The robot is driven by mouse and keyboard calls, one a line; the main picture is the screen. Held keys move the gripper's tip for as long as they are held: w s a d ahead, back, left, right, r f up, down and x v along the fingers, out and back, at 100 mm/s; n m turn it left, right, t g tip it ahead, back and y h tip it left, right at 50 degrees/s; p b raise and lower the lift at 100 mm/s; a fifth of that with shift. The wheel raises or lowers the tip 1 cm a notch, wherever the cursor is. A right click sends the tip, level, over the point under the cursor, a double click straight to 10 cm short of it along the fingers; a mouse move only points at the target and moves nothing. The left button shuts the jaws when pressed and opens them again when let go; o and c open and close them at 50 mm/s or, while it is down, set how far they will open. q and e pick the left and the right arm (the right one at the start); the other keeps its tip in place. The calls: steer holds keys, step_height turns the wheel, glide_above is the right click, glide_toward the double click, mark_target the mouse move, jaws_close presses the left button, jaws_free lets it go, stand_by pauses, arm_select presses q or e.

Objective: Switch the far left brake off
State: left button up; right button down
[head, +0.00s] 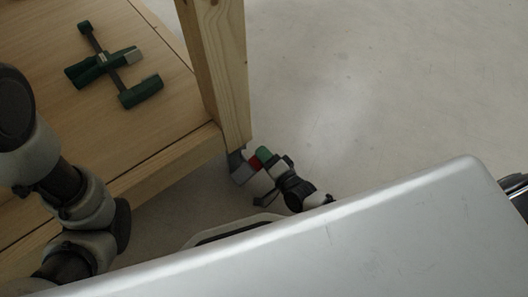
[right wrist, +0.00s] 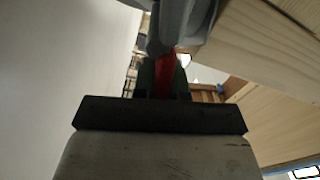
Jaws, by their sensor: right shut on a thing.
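A grey caster (head: 236,160) sits under the foot of a wooden leg (head: 218,75) in the head view. Its red brake lever (head: 254,162) shows as a small patch beside my right gripper (head: 259,160). In the right wrist view the grey caster body (right wrist: 182,25) is at the top, and the red lever (right wrist: 165,72) lies between the two dark green fingers. The right gripper is shut on this lever. The lever's tilt is hard to tell. My left arm enters at the left of the head view, but its gripper does not show.
A wooden board (head: 55,130) with a front rail (head: 165,165) fills the left. A green and dark clamp-like tool (head: 110,68) lies on it. Pale floor (head: 370,90) is open to the right of the leg. My own grey body covers the lower part.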

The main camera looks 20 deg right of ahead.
stand_by(0.3)
steer(key=c, duration=1.2)
jaws_free()
steer(key=shift+o, duration=0.2)
steer(key=p+v, duration=0.3)
steer(key=v, duration=0.4)
steer(key=shift+r+p, duration=0.15)
steer(key=shift+p, duration=0.15)
steer(key=shift+s, duration=0.25)
